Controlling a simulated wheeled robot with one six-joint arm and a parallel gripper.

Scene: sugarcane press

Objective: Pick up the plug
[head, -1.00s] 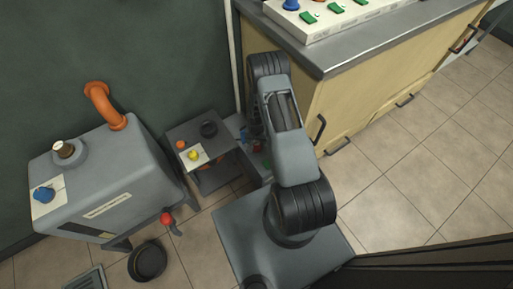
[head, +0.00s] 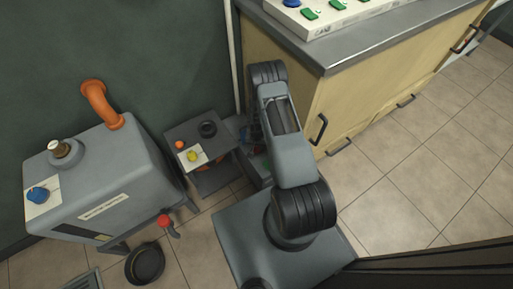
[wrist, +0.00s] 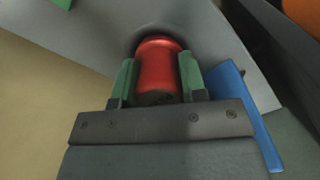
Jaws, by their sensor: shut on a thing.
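A red, rounded plug (wrist: 158,70) shows in the wrist view between the two green fingers of my gripper (wrist: 158,58). The fingers are shut on its sides. The plug's far end meets a dark round ring in a grey surface (wrist: 215,45); I cannot tell whether it is still seated there or just clear of it. In the head view my arm reaches down between the small dark table and the cabinet and hides most of the gripper and the plug.
A grey press (head: 105,185) with an orange pipe (head: 97,100) stands at the left. A small dark table (head: 188,132) with a yellow button is beside my arm. A wooden cabinet (head: 350,100) stands close on the right. A black bowl (head: 145,265) lies on the floor. The tiled floor at right is clear.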

